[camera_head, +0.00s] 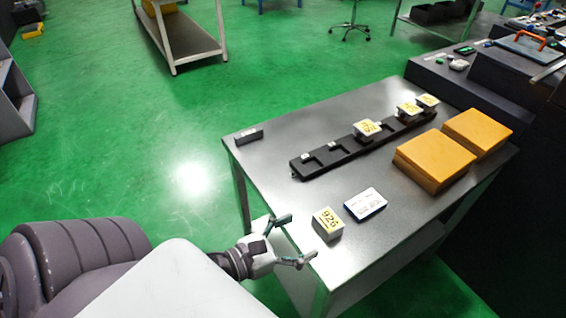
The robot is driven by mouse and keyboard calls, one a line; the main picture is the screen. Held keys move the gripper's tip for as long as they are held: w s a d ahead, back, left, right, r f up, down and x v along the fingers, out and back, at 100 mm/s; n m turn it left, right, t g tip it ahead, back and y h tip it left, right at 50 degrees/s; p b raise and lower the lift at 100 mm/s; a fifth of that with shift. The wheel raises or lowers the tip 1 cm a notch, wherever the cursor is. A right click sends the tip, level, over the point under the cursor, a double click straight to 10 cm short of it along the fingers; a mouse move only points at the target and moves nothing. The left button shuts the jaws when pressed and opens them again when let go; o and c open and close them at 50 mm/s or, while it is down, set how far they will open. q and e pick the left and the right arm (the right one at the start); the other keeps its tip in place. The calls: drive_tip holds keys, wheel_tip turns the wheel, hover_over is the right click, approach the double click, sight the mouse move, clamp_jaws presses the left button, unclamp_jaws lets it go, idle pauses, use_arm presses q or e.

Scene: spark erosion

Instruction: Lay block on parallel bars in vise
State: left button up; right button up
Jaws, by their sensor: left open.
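A pale block (328,222) with a yellow top marked "926" sits near the front left part of the grey metal table. My left gripper (302,237) is open and empty at the table's front left edge, just left of the block. Its fingers point towards the block and appear apart from it. Similar yellow-labelled blocks (367,127) sit in a long black rack (318,166) further back. I cannot make out a vise or parallel bars in this view. My right gripper is not in view.
A white, blue-edged item (365,204) lies right of the block. Two orange boxes (435,160) stand at the table's right. A small dark piece (249,136) lies at the far left corner. A dark machine bench (450,82) stands behind right.

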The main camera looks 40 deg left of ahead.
use_arm(q)
drive_tip(key=shift+b+v, duration=0.45)
drive_tip(key=shift+v, duration=1.55)
